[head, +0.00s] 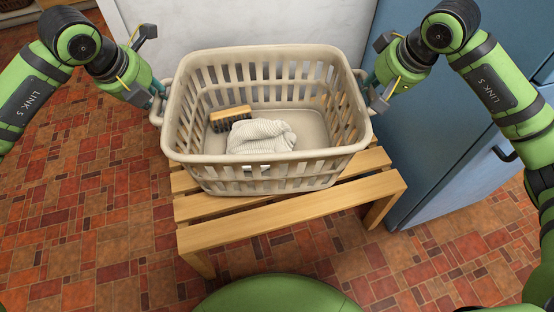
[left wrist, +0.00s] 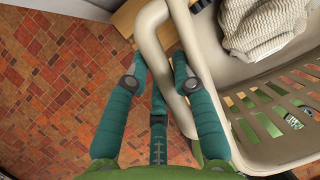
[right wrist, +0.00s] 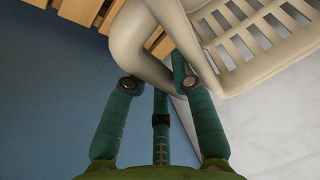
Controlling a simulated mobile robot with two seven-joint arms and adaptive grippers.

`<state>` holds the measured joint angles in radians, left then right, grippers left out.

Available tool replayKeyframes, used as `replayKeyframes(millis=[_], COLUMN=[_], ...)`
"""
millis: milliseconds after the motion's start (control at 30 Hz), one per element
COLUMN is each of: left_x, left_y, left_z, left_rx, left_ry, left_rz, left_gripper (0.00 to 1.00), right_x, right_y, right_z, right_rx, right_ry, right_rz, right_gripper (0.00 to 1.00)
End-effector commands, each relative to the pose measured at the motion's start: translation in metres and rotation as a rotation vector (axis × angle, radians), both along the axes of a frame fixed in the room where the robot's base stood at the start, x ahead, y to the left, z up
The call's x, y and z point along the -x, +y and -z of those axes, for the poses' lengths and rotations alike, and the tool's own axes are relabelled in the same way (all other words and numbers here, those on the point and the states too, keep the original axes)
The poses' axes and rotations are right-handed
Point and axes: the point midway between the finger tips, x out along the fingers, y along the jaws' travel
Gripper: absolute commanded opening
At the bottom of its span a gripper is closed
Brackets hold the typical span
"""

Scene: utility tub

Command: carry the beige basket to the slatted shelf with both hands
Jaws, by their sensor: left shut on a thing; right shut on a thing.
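The beige basket (head: 265,170) is upright over the slatted wooden shelf (head: 290,220), whose front slats show below it. I cannot tell whether its bottom touches the slats. A brush (head: 230,115) and a striped cloth (head: 262,135) lie inside. My left gripper (head: 157,98) is shut on the basket's left handle; in the left wrist view its fingers (left wrist: 158,72) are on either side of the handle (left wrist: 152,25). My right gripper (head: 370,90) is shut on the right handle; in the right wrist view its fingers (right wrist: 155,75) hold the handle (right wrist: 135,40).
A blue cabinet (head: 460,110) with a dark handle stands close on the right, beside my right arm. A pale white surface (head: 240,25) is behind the basket. Red tiled floor (head: 80,210) is open on the left and in front.

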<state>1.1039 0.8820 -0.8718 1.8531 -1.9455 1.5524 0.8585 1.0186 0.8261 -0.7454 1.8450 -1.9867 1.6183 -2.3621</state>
Motion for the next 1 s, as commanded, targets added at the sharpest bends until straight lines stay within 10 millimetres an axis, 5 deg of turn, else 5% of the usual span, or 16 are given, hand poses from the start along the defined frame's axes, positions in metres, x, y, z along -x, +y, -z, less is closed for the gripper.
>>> replayKeyframes(millis=[533,1000], left_x=[-0.001,-0.001], left_y=[0.001,0.001], left_z=[0.001,0.025], left_rx=[0.0,0.0], left_ry=[-0.005,-0.005], left_rz=[-0.001,-0.001], left_gripper=[0.0,0.0], right_x=[-0.001,-0.001], right_y=[-0.001,-0.001], right_z=[0.002,0.026], right_rx=[0.001,0.001], right_ry=[-0.004,-0.004], right_rz=[0.0,0.0], right_gripper=[0.0,0.0])
